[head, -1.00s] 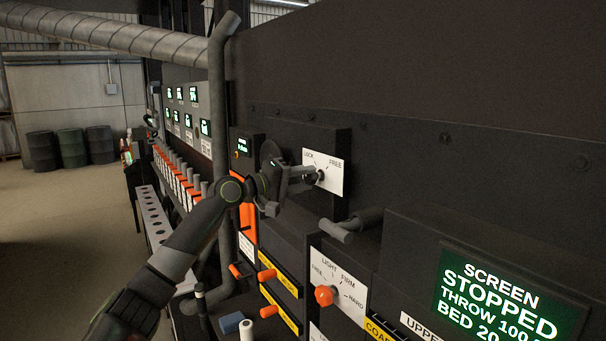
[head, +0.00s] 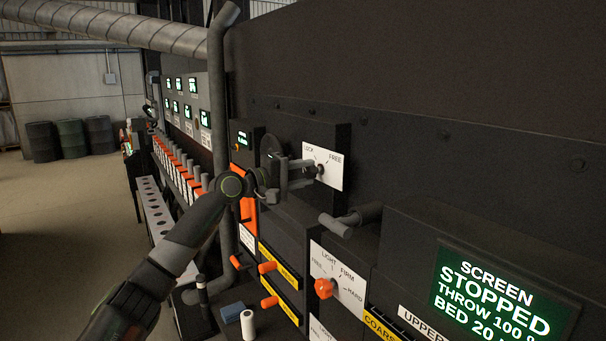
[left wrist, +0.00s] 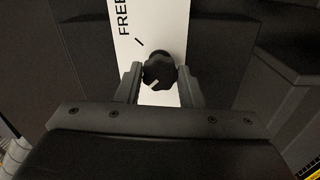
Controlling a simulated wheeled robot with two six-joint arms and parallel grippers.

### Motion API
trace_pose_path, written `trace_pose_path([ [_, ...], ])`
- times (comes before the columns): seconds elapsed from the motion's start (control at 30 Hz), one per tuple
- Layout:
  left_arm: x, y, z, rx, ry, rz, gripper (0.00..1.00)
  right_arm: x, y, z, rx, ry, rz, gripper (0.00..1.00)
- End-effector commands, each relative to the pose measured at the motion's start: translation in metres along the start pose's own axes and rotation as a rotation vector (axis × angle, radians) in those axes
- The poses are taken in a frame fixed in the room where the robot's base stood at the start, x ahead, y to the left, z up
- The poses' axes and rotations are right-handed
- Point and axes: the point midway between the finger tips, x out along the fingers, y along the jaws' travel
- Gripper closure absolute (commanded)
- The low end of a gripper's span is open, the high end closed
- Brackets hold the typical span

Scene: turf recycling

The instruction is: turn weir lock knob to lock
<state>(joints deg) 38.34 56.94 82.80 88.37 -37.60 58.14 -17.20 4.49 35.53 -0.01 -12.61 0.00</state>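The weir lock knob (head: 320,171) is a small black knob on a white plate (head: 334,178) lettered LOCK at upper left and FREE at upper right. In the left wrist view the knob (left wrist: 158,72) shows a short white line slanting to lower left, away from the FREE tick. My left gripper (head: 308,174) is at the plate, with its fingers apart. In the wrist view the fingers (left wrist: 160,85) stand on either side of the knob, with narrow gaps. The LOCK lettering is hidden there. My right gripper is not in view.
A grey handle (head: 340,224) juts out below the plate. An orange knob (head: 325,288) on a LIGHT/FIRM/HARD plate and a green screen (head: 497,303) reading STOPPED are lower right. A vertical pipe (head: 218,110) stands left of the panel. Orange levers (head: 268,268) project below.

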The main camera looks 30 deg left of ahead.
Motion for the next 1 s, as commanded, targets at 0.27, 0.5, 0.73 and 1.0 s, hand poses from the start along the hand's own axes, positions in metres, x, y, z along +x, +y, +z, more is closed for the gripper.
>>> trace_pose_path([
  [0.27, 0.0, 0.0, 0.0, 0.0, 0.0, 0.0, 0.44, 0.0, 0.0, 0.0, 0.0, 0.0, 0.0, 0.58],
  [0.5, -0.003, -0.001, -0.001, 0.002, 0.001, -0.001, 0.44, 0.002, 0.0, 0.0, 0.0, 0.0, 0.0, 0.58],
  [0.73, -0.027, -0.005, -0.001, 0.006, 0.002, -0.003, 0.44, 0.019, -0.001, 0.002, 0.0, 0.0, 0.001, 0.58],
  [1.0, -0.063, -0.005, 0.0, 0.006, 0.002, -0.004, 0.44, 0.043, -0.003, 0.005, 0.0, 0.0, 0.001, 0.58],
])
